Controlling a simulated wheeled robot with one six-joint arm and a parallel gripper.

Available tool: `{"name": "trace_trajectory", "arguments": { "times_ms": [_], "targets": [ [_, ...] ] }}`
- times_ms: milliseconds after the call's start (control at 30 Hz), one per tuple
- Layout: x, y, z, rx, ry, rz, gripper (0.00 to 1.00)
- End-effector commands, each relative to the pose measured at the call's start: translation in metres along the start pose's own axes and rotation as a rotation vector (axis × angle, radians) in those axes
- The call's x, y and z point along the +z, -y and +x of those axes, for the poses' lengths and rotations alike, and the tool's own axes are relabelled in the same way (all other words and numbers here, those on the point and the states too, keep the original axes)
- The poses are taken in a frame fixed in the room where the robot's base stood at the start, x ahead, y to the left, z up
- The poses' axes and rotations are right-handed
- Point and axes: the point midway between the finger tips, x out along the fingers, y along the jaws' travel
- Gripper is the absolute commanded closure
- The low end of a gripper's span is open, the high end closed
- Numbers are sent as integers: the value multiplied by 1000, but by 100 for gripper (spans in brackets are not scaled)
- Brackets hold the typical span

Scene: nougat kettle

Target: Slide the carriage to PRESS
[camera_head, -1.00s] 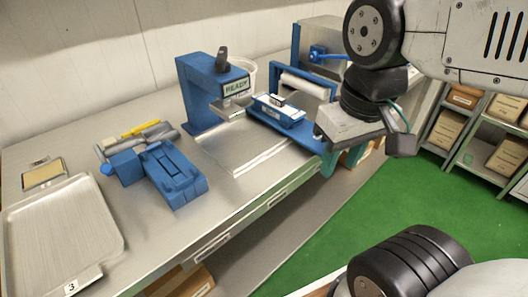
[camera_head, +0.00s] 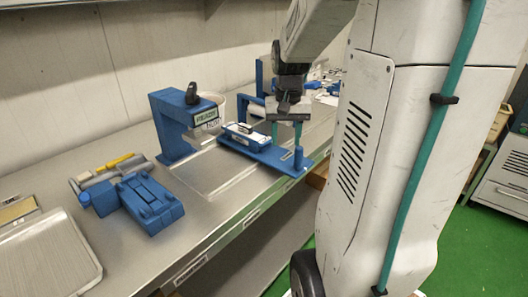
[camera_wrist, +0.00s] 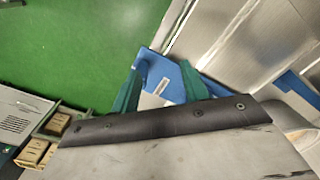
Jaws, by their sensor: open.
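The carriage (camera_head: 246,137), a blue block with a white top and a small dark-and-white piece on it, sits on a blue rail (camera_head: 278,162). Left of the carriage is a blue press-like frame (camera_head: 177,127) with a READY sign. The carriage is not clearly visible there.
A blue fixture (camera_head: 142,203), a yellow-handled tool (camera_head: 120,160) and a metal tray (camera_head: 50,265) lie left on the metal bench. Bare bench lies in front of the frame. My arm hides the right side.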

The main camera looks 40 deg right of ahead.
Motion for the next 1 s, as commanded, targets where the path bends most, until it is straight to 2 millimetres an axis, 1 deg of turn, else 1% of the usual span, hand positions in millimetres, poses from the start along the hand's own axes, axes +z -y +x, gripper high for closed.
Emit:
{"name": "trace_trajectory", "arguments": {
  "times_ms": [33, 100, 200, 367, 600, 700, 833, 1000],
  "targets": [
    [-14, -16, 10, 1, 10, 48, 55],
    [-26, -30, 18, 2, 14, 90, 55],
    [-36, -42, 25, 2, 16, 124, 55],
    [-38, -46, 39, 3, 19, 136, 55],
    [-37, -45, 77, 3, 21, 134, 55],
    [-37, -45, 91, 3, 20, 134, 55],
    [-37, -45, 102, 3, 18, 134, 55],
    [-36, -45, 105, 3, 18, 134, 55]
  ]
}}
